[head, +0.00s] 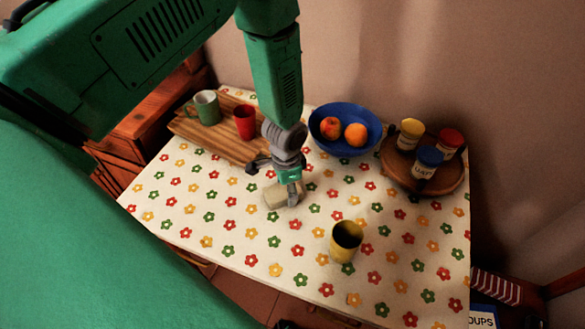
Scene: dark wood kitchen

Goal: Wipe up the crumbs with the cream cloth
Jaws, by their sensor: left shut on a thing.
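The cream cloth (277,196) looks like a small folded pad and lies on the flowered tablecloth near the middle of the table. My left gripper (293,192) comes down from above and is shut on the cloth at its right side. The gripper's fingers hide part of the cloth. I cannot make out crumbs among the printed flowers. My right gripper is not in view.
A yellow cup (346,242) stands in front and to the right. A blue bowl (318,141) with fruit, a round wooden tray (392,168) with several jars, and a wooden board (222,140) with a green mug (207,107) and red cup (245,122) stand behind. The left front is clear.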

